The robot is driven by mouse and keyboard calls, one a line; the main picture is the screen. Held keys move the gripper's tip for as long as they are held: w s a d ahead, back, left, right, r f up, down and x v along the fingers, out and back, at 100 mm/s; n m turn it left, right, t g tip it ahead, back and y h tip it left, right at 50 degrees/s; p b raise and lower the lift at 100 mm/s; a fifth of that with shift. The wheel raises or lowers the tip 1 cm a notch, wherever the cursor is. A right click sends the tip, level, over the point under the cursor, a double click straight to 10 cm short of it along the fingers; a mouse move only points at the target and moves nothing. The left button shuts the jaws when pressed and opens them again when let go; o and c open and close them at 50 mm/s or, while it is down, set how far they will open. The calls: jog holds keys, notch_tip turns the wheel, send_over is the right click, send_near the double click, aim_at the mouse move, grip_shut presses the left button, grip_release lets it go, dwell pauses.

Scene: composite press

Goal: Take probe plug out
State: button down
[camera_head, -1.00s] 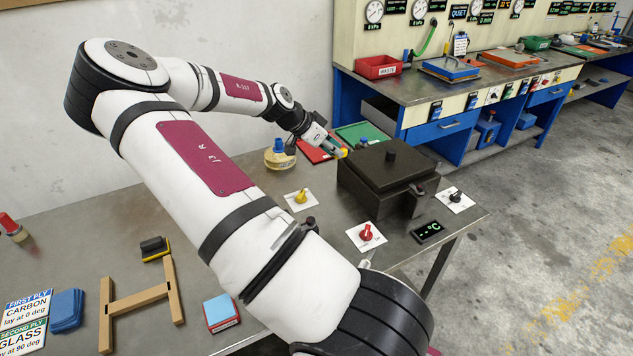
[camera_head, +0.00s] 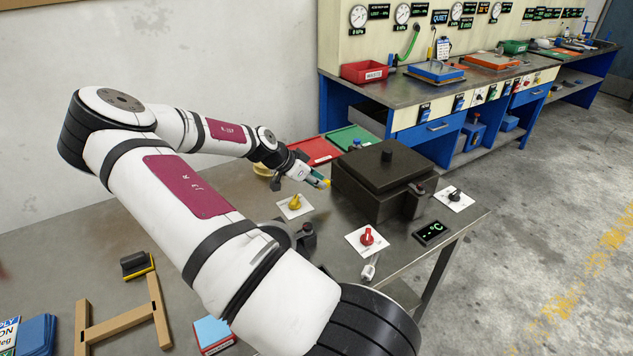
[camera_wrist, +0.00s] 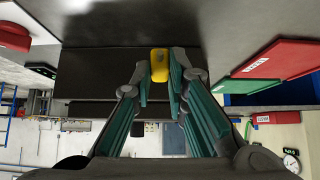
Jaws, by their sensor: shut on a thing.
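The yellow probe plug (camera_wrist: 159,66) sits between the fingertips of my gripper (camera_wrist: 160,77) in the wrist view. My gripper is shut on it. In the head view my gripper (camera_head: 318,180) is at the left side of the dark press (camera_head: 376,195), with a small yellow bit of the plug (camera_head: 327,183) showing at its tip. In the wrist view the dark press (camera_wrist: 110,65) fills the area behind the plug. I cannot tell whether the plug still touches the press. The press lid is down.
Around the press are a yellow knob (camera_head: 295,203), a red knob (camera_head: 367,238), a black knob (camera_head: 455,196) and a display (camera_head: 431,233). A red tray (camera_head: 315,150) and a green tray (camera_head: 350,138) lie behind my gripper. Bare table shows between the yellow and red knobs.

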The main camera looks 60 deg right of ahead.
jog(key=shift+w+r, duration=0.1)
jog(key=shift+f+b, duration=1.2)
jog(key=shift+f, duration=0.25)
jog(key=shift+f+b, duration=0.7)
jog(key=shift+f, duration=0.3)
jog(key=c, duration=1.5)
grip_release()
jog(key=v, duration=1.2)
